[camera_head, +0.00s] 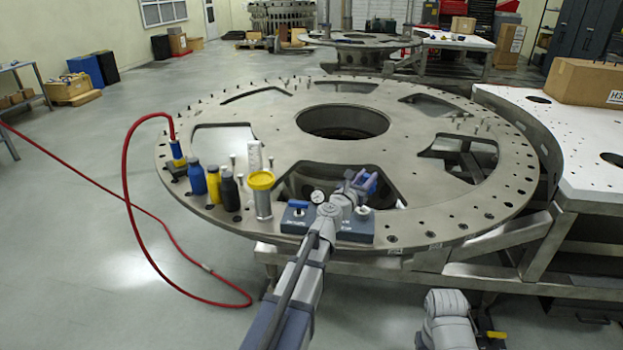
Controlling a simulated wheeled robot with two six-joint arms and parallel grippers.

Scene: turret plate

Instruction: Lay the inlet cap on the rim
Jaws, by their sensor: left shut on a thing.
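My left gripper (366,184) is over the near part of the turret plate, just above the right end of a dark blue valve block (354,232). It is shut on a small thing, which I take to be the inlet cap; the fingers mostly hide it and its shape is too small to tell. A pale fitting (363,212) stands on the block below the gripper. The rim (462,226) is the plate's grey metal outer ring, drilled with holes. Only part of my right arm shows at the bottom right; its gripper is not in view.
The rim to the right is mostly clear.

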